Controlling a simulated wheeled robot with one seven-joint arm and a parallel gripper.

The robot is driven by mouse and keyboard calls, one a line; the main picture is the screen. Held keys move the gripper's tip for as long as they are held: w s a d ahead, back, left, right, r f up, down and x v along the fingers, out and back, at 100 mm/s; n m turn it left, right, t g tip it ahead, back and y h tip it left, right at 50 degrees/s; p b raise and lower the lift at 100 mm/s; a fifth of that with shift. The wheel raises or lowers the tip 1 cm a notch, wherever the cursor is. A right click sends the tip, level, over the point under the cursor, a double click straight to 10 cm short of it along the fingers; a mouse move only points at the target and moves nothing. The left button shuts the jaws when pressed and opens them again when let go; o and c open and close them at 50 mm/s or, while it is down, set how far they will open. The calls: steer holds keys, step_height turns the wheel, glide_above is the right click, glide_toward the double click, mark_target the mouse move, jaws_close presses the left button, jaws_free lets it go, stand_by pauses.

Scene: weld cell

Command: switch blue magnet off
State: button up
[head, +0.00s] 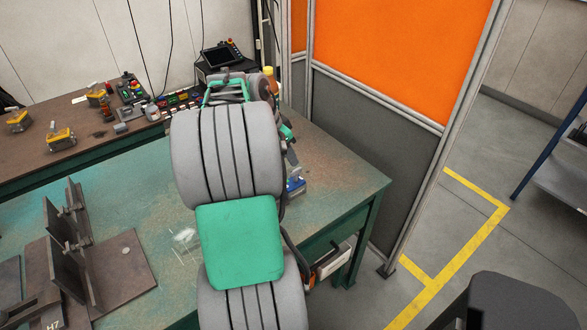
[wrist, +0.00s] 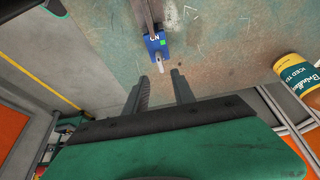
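The blue magnet (wrist: 154,41) sits on the worn green tabletop, at the upper middle of the wrist view. It bears small white lettering that seems to read ON and a bright green patch. A pale lever (wrist: 160,62) sticks out from it towards my gripper (wrist: 160,75). My gripper is open and empty, its two dark fingers apart and pointing at the lever, with no visible contact. In the head view the magnet (head: 296,186) shows partly, right of my arm near the table's right side. My arm hides most of my gripper there.
A yellow and green drink container (wrist: 297,74) stands right in the wrist view. Steel plates (head: 75,250) occupy the table's left front. Yellow clamp-like blocks (head: 60,138) and a control box (head: 131,87) lie on the brown back bench. An orange partition (head: 400,50) stands behind.

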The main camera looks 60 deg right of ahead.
mark_target(295, 170)
steer(key=x, duration=0.6)
steer(key=shift+d+f, duration=0.1)
steer(key=shift+f, duration=0.3)
jaws_close()
